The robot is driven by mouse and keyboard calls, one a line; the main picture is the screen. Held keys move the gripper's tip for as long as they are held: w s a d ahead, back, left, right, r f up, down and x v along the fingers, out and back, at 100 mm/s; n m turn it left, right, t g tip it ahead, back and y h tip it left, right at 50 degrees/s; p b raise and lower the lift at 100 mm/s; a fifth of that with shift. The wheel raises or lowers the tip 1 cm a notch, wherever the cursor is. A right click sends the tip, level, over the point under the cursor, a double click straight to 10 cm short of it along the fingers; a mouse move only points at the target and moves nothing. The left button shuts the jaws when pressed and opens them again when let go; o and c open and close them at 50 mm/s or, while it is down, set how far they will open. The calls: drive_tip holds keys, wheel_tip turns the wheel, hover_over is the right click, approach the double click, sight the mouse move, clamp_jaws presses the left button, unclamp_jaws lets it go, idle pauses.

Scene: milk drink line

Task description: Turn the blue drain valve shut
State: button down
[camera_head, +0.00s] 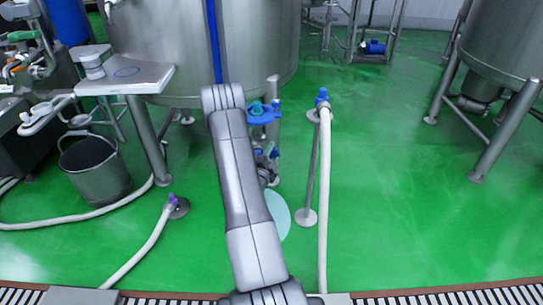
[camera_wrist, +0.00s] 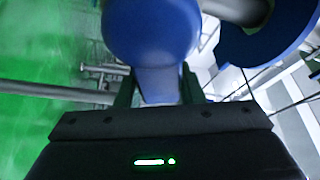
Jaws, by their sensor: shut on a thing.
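The blue drain valve handle fills the upper middle of the wrist view (camera_wrist: 150,35), rounded at the top and narrowing to a flat neck. My gripper (camera_wrist: 158,92) has its two dark green fingers on either side of that neck, shut on it. In the head view my arm reaches toward the tank, and its raised link hides part of the wrist and gripper. Small blue parts show beside the arm there, but I cannot tell the handle's exact angle.
A larger blue round part (camera_wrist: 265,35) is close at the upper right of the wrist view. A steel tank (camera_head: 175,45) stands behind my arm. A hose stand (camera_head: 311,165) with a white hose is right of it. A bucket (camera_head: 95,168) stands left.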

drive_tip(key=f+m+b, duration=0.1)
drive_tip(key=f+m+g+b, duration=0.1)
drive_tip(key=b, duration=0.1)
drive_tip(key=shift+d+m, duration=0.2)
drive_tip(key=shift+m, duration=0.2)
drive_tip(key=shift+f+m+g+b, duration=0.25)
drive_tip(key=shift+m+b, duration=0.45)
drive_tip(key=shift+b, duration=0.4)
drive_tip(key=shift+s, duration=0.1)
drive_tip(key=c, duration=1)
unclamp_jaws()
drive_tip(key=shift+o, duration=0.2)
drive_tip(key=p+v, duration=0.2)
drive_tip(key=v, duration=1.1)
drive_tip(key=shift+s+r, duration=0.15)
drive_tip(key=shift+s, duration=0.2)
drive_tip(key=shift+a, duration=0.1)
